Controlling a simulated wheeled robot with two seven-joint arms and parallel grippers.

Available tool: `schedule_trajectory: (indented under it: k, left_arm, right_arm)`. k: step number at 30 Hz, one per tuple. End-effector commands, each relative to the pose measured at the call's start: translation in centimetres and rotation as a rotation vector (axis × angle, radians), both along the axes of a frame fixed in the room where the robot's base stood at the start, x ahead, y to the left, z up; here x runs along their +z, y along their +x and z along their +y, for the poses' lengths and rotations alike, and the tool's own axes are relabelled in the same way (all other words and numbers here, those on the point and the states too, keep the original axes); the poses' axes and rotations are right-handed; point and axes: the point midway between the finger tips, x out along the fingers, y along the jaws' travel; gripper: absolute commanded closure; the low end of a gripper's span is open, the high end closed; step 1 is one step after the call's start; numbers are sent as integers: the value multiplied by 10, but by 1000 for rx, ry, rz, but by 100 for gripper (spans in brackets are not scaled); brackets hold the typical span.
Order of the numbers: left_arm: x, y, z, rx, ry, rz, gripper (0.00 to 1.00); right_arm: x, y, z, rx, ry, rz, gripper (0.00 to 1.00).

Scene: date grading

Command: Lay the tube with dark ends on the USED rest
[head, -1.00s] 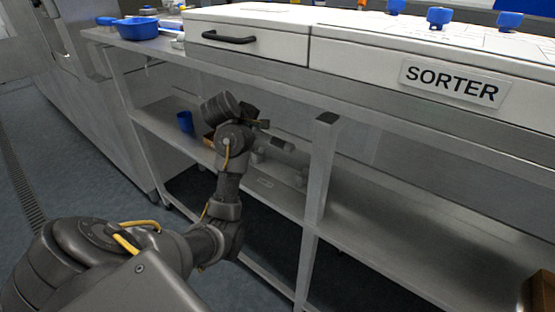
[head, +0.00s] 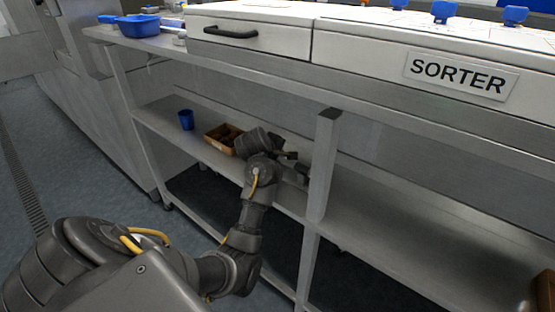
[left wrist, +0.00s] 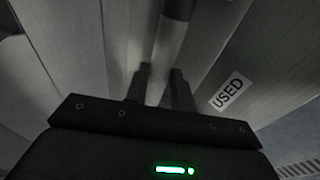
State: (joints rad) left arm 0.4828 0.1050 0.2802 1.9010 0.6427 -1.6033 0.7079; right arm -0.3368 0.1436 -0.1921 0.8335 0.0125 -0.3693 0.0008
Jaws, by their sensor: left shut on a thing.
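My left gripper (left wrist: 161,74) is shut on a tube (left wrist: 168,42) in the left wrist view. The tube has a pale grey body and a dark end at the top of the picture; its other end is hidden behind the gripper. A white label reading USED (left wrist: 230,91) lies to the right of the fingers. I cannot make out the rest itself, nor whether the tube touches anything below. In the head view my left gripper (head: 292,162) is low at the lower shelf, beside the table's post and mostly hidden by the wrist. My right gripper is not in view.
A brown box (head: 222,146) with dark contents and a blue cup (head: 186,120) stand on the shelf to the left. The SORTER housing (head: 380,55) is on the worktop above.

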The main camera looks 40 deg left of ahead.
Motion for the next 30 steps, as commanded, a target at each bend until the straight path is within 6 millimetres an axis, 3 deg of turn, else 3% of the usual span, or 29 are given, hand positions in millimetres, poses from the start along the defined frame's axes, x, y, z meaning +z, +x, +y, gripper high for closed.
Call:
schedule_trajectory:
  k: [5, 6, 11, 22, 27, 30]
  left_arm:
    - [-1, 0, 0, 0, 1, 3, 98]
    - [-2, 0, 0, 0, 0, 3, 73]
    - [-1, 0, 0, 0, 0, 3, 53]
    - [4, -3, 0, 0, 3, 1, 53]
    - [19, -17, -3, -1, 5, 2, 53]
    - [37, -33, -6, -1, 7, 1, 53]
  right_arm:
    - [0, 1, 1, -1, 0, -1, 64]
    - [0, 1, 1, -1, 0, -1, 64]
    - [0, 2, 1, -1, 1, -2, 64]
    - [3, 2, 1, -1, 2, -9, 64]
    - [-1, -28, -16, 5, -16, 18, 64]
    - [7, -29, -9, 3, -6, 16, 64]
